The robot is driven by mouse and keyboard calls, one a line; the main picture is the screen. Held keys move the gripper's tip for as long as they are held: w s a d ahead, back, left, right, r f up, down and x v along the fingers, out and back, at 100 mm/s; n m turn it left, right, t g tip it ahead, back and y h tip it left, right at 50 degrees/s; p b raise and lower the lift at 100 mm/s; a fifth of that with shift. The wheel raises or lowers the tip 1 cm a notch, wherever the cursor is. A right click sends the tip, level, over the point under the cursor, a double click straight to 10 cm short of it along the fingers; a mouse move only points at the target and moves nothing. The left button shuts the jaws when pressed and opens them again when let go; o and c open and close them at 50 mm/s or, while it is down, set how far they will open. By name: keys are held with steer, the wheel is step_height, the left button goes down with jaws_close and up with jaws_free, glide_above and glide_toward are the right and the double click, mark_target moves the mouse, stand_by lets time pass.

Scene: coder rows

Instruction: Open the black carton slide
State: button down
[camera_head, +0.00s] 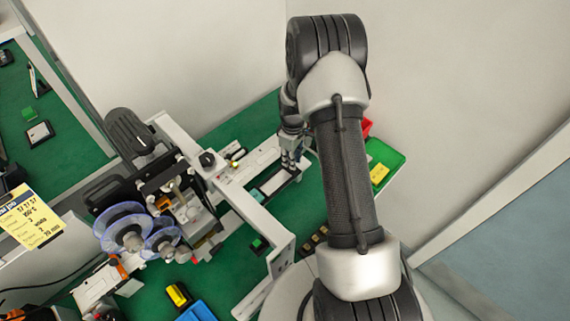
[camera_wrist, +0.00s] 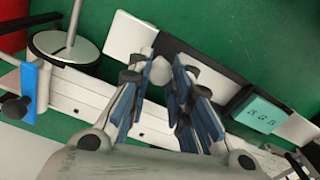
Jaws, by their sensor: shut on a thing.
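My gripper (camera_head: 291,158) reaches down over the white rail assembly on the green table. In the wrist view my gripper (camera_wrist: 161,78) has its blue-padded fingers closed around a small pale round knob (camera_wrist: 161,71). A black bar (camera_wrist: 207,66), which looks like the black carton slide, runs beside the knob along the white rail (camera_wrist: 85,92). A teal printed card (camera_wrist: 262,114) sits in a black frame to the right of the fingers. The knob's base and its join to the slide are hidden by the fingers. In the head view my arm hides part of the slide.
The coder machine (camera_head: 130,135) with clear reels (camera_head: 122,226) stands at left. A round metal plate with a post (camera_wrist: 62,47) stands near the rail.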

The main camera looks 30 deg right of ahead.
steer(key=shift+w+d, duration=0.1)
steer(key=shift+d, duration=0.05)
steer(key=c, duration=1.4)
jaws_free()
step_height(320, 180, up, 12)
steer(key=shift+r, duration=0.1)
